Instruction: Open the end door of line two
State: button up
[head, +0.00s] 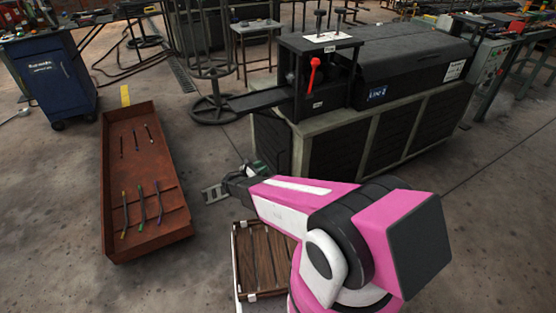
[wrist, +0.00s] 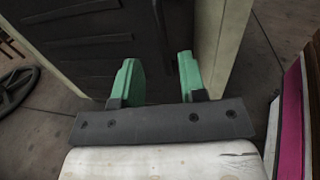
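The machine (head: 390,75) is a long black unit on a pale frame with dark panels. A blue sign (head: 377,94) on its side is too small to read surely. Its near end carries a dark ribbed panel (head: 271,145), which looks like the end door and appears closed. This panel (wrist: 95,45) fills much of the wrist view, with a dark upright bar (wrist: 159,22) near its right edge. My gripper (wrist: 158,82) has two green fingers, apart and pointing at the panel, with nothing visibly held. In the head view the gripper (head: 257,168) is low beside the panel, partly hidden.
A wooden slatted crate (head: 262,265) stands close below my arm. A rusty tray (head: 150,215) with several rods lies to the left. A handwheel (head: 213,108) stands by the machine's end. A blue cabinet (head: 50,80) is at the far left.

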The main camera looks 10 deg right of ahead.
jog(key=x, duration=1)
jog(key=shift+d, duration=0.25)
grip_shut()
